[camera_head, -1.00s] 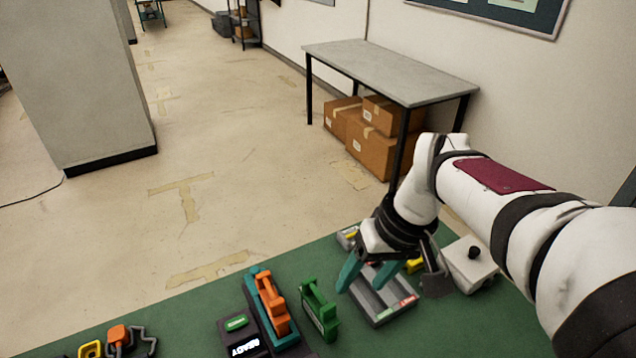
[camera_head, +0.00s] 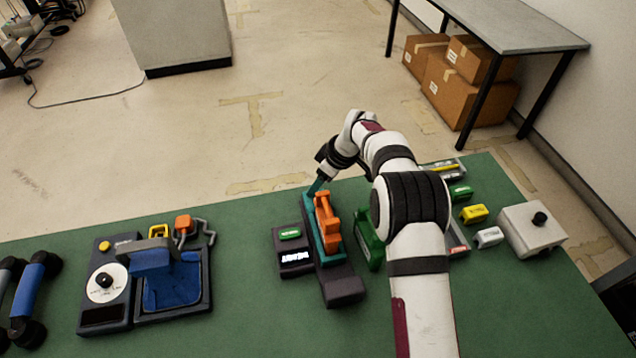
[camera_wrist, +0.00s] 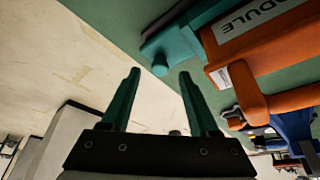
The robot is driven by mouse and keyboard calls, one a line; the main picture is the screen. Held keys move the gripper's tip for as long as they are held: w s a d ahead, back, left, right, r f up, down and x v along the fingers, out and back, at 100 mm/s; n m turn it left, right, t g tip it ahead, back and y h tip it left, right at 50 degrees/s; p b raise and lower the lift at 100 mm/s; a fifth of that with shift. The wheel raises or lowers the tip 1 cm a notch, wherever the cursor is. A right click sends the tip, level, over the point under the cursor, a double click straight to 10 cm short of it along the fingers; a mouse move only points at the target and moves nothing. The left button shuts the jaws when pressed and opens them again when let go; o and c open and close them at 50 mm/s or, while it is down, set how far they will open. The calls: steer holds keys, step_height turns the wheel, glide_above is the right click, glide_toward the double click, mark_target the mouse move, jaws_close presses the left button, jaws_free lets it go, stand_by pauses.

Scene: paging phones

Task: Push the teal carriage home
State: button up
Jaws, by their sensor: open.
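The teal carriage (camera_head: 309,217) sits on a dark rail base (camera_head: 342,287) in the middle of the green table. It carries an orange module (camera_head: 327,222) with a raised handle. In the wrist view the teal carriage (camera_wrist: 178,42) is at the upper right, with the orange module (camera_wrist: 262,42) and its label beside it. My gripper (camera_head: 316,187) is at the far end of the carriage, by the table's far edge. In the wrist view my gripper (camera_wrist: 157,73) has its teal fingers apart with nothing between them. I cannot tell whether a finger touches the carriage.
A black box with a green key and lit display (camera_head: 295,256) stands left of the rail. A green holder (camera_head: 368,240) stands close on the right, partly behind my arm. A blue-cradled phone unit (camera_head: 172,285) is at left. A grey box (camera_head: 531,229) is at right.

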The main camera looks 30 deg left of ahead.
steer(key=shift+x, duration=0.75)
jaws_close()
stand_by(0.9)
